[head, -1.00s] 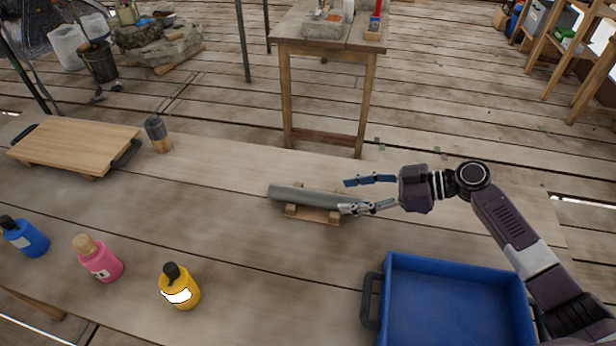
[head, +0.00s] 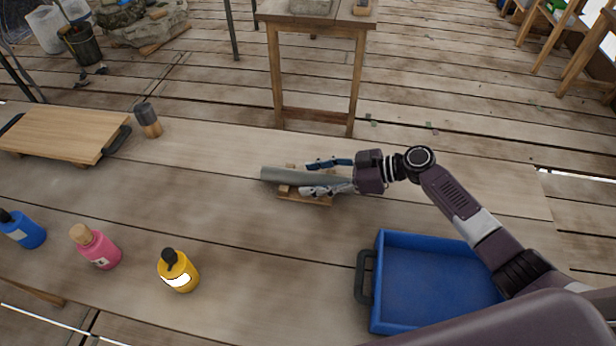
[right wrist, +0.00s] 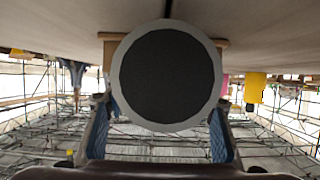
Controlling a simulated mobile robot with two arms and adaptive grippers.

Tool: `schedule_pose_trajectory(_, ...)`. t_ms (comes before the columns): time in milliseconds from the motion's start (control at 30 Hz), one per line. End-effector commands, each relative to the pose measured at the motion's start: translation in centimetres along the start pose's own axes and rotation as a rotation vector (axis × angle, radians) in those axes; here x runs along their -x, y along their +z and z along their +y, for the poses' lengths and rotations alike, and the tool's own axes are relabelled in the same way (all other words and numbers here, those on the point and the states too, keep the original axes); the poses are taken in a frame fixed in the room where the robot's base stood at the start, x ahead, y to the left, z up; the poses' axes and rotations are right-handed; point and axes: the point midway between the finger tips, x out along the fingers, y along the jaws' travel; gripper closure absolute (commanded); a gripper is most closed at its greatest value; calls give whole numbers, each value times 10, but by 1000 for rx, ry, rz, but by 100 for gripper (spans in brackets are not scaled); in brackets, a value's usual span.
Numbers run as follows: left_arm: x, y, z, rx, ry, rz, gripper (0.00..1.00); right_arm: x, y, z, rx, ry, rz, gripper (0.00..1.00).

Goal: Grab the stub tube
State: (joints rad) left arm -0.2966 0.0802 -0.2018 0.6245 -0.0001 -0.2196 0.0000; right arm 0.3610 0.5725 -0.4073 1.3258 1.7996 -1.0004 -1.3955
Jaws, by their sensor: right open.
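The stub tube (head: 285,175) is a grey cylinder lying on a small wooden cradle (head: 305,199) on the long workbench. My right gripper (head: 313,178) is open, with one finger on the far side of the tube and one on the near side. In the right wrist view the tube's dark round end (right wrist: 167,76) faces the camera, between the two fingers of the gripper (right wrist: 160,135). I cannot tell whether the fingers touch it. My left gripper is in neither view.
A blue tray (head: 378,300) with a dark handle stands at the near right. Yellow (head: 180,272), pink (head: 97,248) and blue (head: 22,230) bottles stand at the near left.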

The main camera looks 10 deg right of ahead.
Motion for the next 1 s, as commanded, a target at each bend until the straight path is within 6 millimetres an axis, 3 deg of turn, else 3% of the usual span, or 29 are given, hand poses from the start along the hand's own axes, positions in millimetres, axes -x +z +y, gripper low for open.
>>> schedule_pose_trajectory(67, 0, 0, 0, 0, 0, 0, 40, 0, 0, 0, 0, 0, 0, 51)
schedule_pose_trajectory(500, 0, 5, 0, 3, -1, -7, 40, 0, 0, 0, 0, 0, 0, 99)
schedule_pose_trajectory(1000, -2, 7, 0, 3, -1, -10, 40, 6, -13, 1, 4, 1, 3, 100)
